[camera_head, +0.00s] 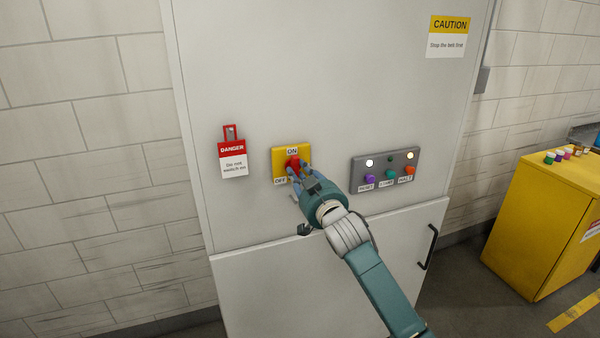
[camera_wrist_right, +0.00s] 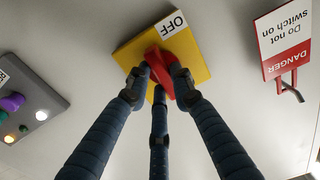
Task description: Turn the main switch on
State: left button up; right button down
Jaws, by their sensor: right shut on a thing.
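The main switch is a red handle (camera_head: 293,163) on a yellow plate (camera_head: 279,158) on the grey cabinet door. An ON label (camera_head: 292,151) is at the plate's top and an OFF label (camera_head: 280,181) at its lower left. My right gripper (camera_head: 295,170) is shut on the red handle. In the right wrist view, the fingers (camera_wrist_right: 160,88) close around the red handle (camera_wrist_right: 156,62), and the yellow plate (camera_wrist_right: 197,62) shows behind. The fingers partly hide the handle, so its exact angle is hard to tell. My left gripper is not in view.
A red-and-white DANGER tag (camera_head: 232,160) reading "Do not switch on" hangs left of the switch. A grey button panel (camera_head: 385,170) with lit lamps is to the right. A CAUTION sign (camera_head: 449,36) is above. A yellow cabinet (camera_head: 535,225) stands far right.

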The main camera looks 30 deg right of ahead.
jog(key=shift+r+n, duration=0.3)
jog(key=shift+n, duration=0.1)
jog(key=c, duration=1.6)
grip_release()
jog(key=shift+o, duration=0.6)
jog(key=shift+f, duration=0.15)
jog(key=v, duration=1.2)
jog(key=shift+f, duration=0.1)
